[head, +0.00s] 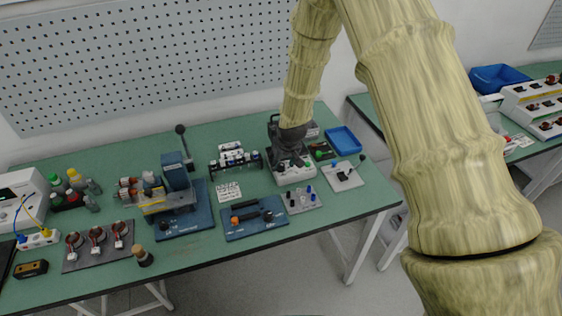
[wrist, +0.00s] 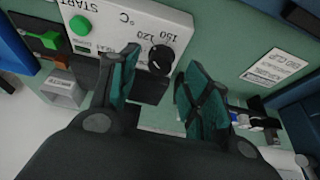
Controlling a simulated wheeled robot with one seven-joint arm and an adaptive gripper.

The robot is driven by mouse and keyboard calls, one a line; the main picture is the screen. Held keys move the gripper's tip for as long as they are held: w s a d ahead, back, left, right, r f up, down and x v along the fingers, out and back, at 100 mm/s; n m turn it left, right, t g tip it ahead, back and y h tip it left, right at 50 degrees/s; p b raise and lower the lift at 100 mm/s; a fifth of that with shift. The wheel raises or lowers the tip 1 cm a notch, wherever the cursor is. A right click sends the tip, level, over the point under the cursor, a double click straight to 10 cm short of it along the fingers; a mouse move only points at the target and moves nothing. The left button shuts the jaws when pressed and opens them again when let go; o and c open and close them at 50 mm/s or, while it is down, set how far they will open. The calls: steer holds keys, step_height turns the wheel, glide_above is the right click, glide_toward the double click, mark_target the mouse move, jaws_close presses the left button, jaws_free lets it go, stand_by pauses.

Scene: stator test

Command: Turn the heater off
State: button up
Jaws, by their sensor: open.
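The heater (head: 295,172) is a white box near the back of the green table, under my arm in the head view. In the wrist view its white panel (wrist: 125,25) carries a round green START button (wrist: 81,26), a black dial knob (wrist: 160,58) and °C marks with 120 and 150. My gripper (wrist: 160,86) is open and empty, with its two fingers on either side of the knob's picture position. The knob is visible between the fingertips, and contact cannot be made out. In the head view my gripper (head: 290,148) hides part of the heater.
A blue tray (head: 343,140) and a grey plate with a lever (head: 345,178) lie right of the heater. A small plate with coloured pegs (head: 303,199) lies in front. A blue press (head: 176,172) stands to the left, and a white card (wrist: 275,67) lies flat on the table.

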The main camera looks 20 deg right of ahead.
steer(key=shift+p+x, duration=0.3)
steer(key=shift+x, duration=0.9)
steer(key=c, duration=1)
